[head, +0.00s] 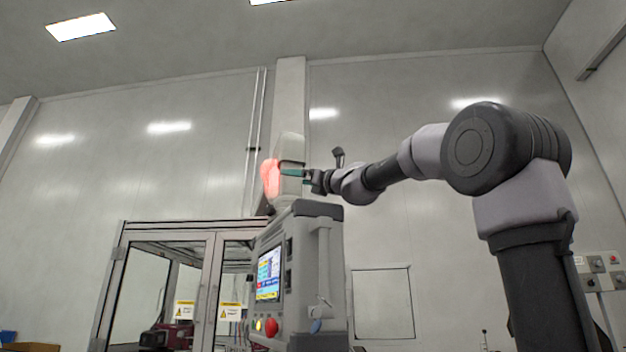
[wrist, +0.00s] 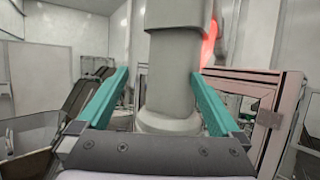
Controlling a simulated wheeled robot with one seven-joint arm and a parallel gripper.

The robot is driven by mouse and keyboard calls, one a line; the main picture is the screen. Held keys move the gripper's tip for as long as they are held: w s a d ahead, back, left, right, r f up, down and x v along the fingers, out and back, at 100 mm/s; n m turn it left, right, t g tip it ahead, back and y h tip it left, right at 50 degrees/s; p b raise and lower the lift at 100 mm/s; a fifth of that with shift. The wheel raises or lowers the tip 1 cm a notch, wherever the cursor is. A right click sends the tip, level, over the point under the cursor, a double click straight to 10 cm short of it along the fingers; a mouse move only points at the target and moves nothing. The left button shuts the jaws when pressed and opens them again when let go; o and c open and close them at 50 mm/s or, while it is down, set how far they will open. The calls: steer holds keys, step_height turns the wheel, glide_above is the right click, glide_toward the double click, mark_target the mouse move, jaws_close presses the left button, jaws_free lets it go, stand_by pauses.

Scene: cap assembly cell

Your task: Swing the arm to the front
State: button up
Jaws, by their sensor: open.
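My arm (head: 487,150) reaches from the right of the head view towards the left, its forearm roughly level. My gripper (head: 288,173) is at its far end, in front of the white wall and high above the floor. In the wrist view my gripper (wrist: 160,74) is open, its two teal fingers spread wide with nothing held. A grey post-like housing (wrist: 170,75) with a red glowing side appears between the fingers. I cannot tell how far it is from them. It also shows in the head view as a grey housing with a red lamp (head: 270,178).
A grey control cabinet (head: 322,265) with a lit screen stands below my gripper. A framed glass enclosure (head: 170,236) with yellow warning labels is to its left. A panel with buttons (head: 598,263) is at the right edge. Open air lies above my arm.

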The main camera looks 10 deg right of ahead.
steer(key=d+v, duration=0.1)
steer(key=v, duration=0.5)
steer(key=shift+w+r+t+h, duration=0.25)
steer(key=shift+w+t+h, duration=0.05)
steer(key=shift+w, duration=0.05)
